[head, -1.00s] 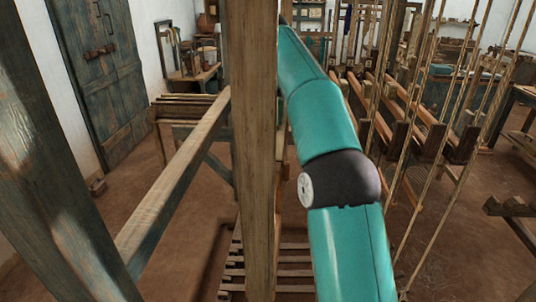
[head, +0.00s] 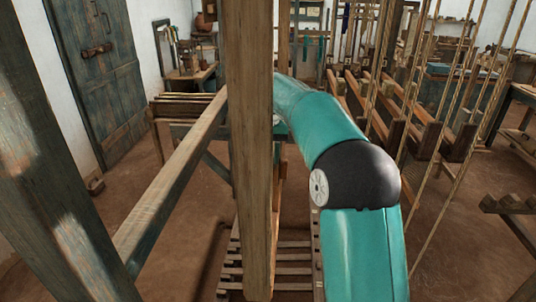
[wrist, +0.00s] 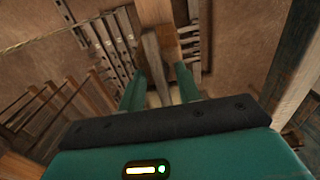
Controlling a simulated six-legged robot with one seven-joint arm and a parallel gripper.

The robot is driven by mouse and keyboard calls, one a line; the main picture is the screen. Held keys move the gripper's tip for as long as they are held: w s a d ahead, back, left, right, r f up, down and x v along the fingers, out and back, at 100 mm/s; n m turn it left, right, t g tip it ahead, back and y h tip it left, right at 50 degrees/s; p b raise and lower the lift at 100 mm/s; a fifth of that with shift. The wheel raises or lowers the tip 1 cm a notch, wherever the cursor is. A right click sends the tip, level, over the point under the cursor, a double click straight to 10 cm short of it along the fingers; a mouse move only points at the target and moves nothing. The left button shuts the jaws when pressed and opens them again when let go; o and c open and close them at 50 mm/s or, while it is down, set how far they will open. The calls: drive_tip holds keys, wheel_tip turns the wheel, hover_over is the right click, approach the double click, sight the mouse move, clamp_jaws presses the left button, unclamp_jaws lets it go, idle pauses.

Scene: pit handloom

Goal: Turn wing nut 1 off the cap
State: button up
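In the wrist view my gripper (wrist: 160,80) shows two teal fingers held well apart. A narrow grey wooden piece (wrist: 154,65) appears between them, with gaps on both sides; I cannot tell how far beyond the fingers it lies. A lighter wooden beam (wrist: 155,12) runs above it at the top of the picture. I cannot make out wing nut 1 or the cap in either view. In the head view my teal arm reaches forward behind an upright post, and the gripper is hidden.
In the head view a thick wooden post (head: 250,150) stands close in front of my arm. A slanting rail (head: 170,190) is at left, and ropes (head: 455,130) hang at right. A slatted wooden frame (head: 285,265) lies below. Bare floor shows at left.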

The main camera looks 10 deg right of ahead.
clamp_jaws()
drive_tip(key=shift+n, duration=0.3)
drive_tip(key=n, duration=0.8)
drive_tip(key=shift+n, duration=0.4)
drive_tip(key=n, duration=0.4)
drive_tip(key=shift+n, duration=0.3)
drive_tip(key=shift+r+n, duration=0.1)
drive_tip(key=shift+n, duration=1.8)
